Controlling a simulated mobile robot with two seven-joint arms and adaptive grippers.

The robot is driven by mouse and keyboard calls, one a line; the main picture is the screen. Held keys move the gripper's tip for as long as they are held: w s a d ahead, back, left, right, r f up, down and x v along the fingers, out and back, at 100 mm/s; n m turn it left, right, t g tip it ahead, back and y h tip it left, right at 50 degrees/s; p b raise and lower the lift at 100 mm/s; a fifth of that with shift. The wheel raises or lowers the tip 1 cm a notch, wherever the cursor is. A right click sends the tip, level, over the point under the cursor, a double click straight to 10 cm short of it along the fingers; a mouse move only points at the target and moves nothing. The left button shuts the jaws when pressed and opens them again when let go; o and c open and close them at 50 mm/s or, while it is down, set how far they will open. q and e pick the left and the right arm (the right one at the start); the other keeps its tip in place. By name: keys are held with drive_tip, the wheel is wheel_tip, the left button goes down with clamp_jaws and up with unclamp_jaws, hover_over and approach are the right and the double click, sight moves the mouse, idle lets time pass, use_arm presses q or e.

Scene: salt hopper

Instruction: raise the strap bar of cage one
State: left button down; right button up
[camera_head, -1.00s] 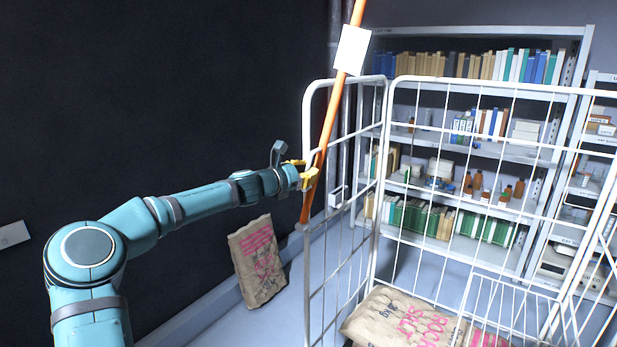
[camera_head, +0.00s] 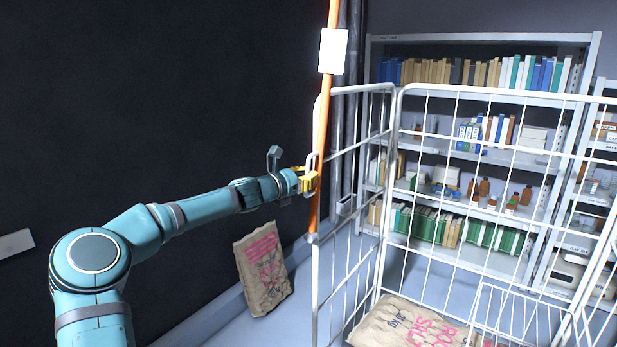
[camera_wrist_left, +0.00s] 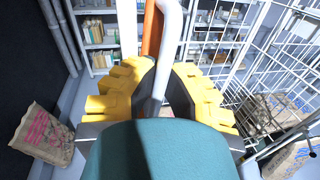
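The strap bar (camera_head: 322,130) is a long orange bar with a white tag (camera_head: 333,51). It stands nearly upright at the left side of the white wire cage (camera_head: 317,290), its lower end at that side's front post. The bar's top runs out of the head view. My left gripper (camera_head: 309,181) is at the bar's lower part. In the left wrist view its yellow fingers (camera_wrist_left: 160,75) close on a pale grey handle in front of the orange bar (camera_wrist_left: 152,28). The exact contact is partly hidden. My right gripper is not in view.
A paper sack (camera_head: 263,268) leans at the dark wall behind my left arm. Another sack (camera_head: 405,325) lies inside the cage. Shelves with books and bottles (camera_head: 480,150) stand behind the cage. Grey pipes (camera_head: 352,110) run up the wall behind the bar.

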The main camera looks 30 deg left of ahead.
use_arm(q)
drive_tip(key=c, duration=1.2)
unclamp_jaws()
drive_tip(key=shift+a+f, duration=0.1)
drive_tip(key=shift+a, duration=0.2)
drive_tip(key=shift+o, duration=0.9)
drive_tip(key=shift+a, duration=0.1)
drive_tip(key=shift+s, duration=0.15)
drive_tip(key=v, duration=1.1)
drive_tip(key=shift+s, duration=0.45)
